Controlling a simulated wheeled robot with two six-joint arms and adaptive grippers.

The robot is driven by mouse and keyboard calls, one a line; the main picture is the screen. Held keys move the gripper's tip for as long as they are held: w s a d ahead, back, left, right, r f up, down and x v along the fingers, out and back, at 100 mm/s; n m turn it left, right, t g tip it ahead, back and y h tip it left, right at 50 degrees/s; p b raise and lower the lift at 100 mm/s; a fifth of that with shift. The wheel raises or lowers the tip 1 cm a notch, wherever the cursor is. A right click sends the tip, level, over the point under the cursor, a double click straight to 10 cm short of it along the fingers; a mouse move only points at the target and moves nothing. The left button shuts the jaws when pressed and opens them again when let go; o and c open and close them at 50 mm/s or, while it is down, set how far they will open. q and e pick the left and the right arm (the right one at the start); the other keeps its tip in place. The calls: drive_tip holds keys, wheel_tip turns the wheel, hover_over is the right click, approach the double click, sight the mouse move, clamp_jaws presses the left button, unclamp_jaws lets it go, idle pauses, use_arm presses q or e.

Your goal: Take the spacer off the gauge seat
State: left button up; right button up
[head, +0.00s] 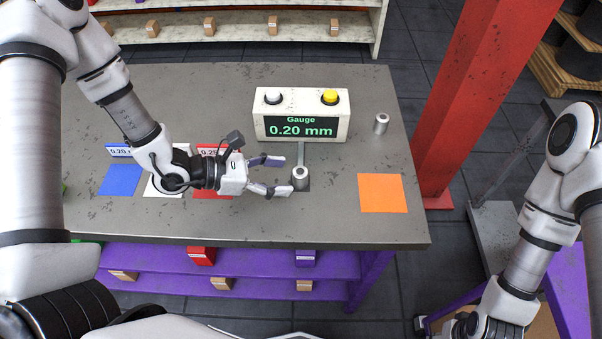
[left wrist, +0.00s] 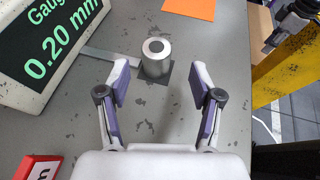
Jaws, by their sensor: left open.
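The spacer (head: 299,177) is a small grey metal cylinder with a hole in its top. It stands upright on the gauge seat, a dark square plate (left wrist: 157,72) joined by a flat metal bar to the white gauge box (head: 301,116), whose display reads 0.20 mm. My left gripper (head: 277,176) is open, its purple-padded fingers pointing at the spacer from the left. In the left wrist view the spacer (left wrist: 156,60) is just beyond the fingertips (left wrist: 163,80), not between them.
A second metal cylinder (head: 381,123) stands right of the gauge. An orange mat (head: 381,193) lies at the right; blue (head: 121,180), white and red (head: 214,187) mats lie at the left, partly under my left arm. A red pillar (head: 468,95) stands past the table's right edge.

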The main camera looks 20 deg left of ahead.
sight(300, 176)
use_arm(q)
drive_tip(key=x, duration=0.2)
drive_tip(key=p+x, duration=0.1)
drive_tip(key=x, duration=0.2)
drive_tip(key=shift+w+a+f, duration=0.15)
drive_tip(key=shift+a+f, duration=0.1)
drive_tip(key=shift+a, duration=0.05)
drive_tip(key=shift+d, duration=0.3)
drive_tip(key=shift+a+f, duration=0.1)
drive_tip(key=shift+a, duration=0.05)
drive_tip(key=c, duration=0.4)
drive_tip(key=shift+w, duration=0.1)
drive_tip(key=c, duration=0.6)
clamp_jaws()
